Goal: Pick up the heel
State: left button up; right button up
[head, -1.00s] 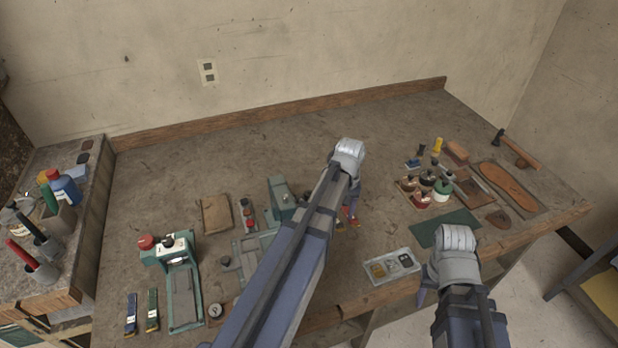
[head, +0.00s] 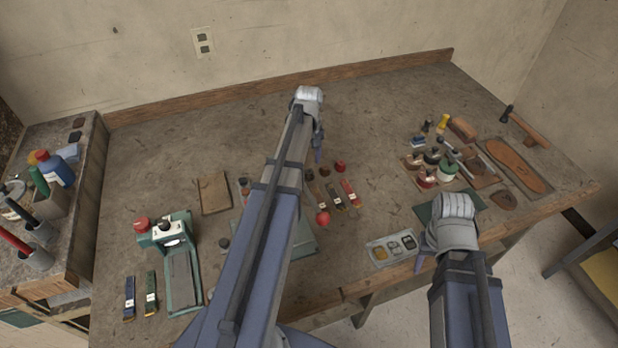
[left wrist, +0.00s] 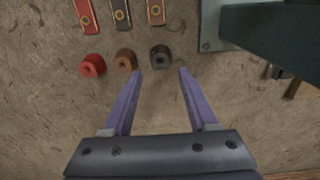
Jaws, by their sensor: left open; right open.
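Three small heel-like pieces lie in a row on the bench: a red one (left wrist: 93,65), a brown one (left wrist: 125,60) and a black one (left wrist: 160,57) in the left wrist view. In the head view the red piece (head: 340,166) is at the right of the row. My left gripper (left wrist: 160,73) is open and empty, with the black piece just beyond and between its fingertips. In the head view, my left gripper (head: 317,150) is beside the row, partly hidden by its arm. My right gripper (head: 424,262) is at the bench's front edge, its fingers mostly hidden.
A green machine part (left wrist: 250,40) stands close beside my left gripper. Labelled strips (head: 349,193) lie near the row. A grey tray (head: 393,249) is by my right gripper. A press (head: 180,265) stands at left. The back middle of the bench is clear.

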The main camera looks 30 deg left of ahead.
aim_at(309, 173)
pick_arm(q)
jog(key=shift+s+d+f+b, duration=0.1)
jog(key=shift+s+f+b, duration=0.05)
jog(key=shift+f+b, duration=1.2)
jog(key=shift+s+d+f+b, duration=0.1)
jog(key=shift+f+b, duration=1.15)
jog(key=shift+b, duration=0.05)
jog(key=shift+r, duration=0.1)
jog(key=shift+c, duration=0.3)
grip_shut()
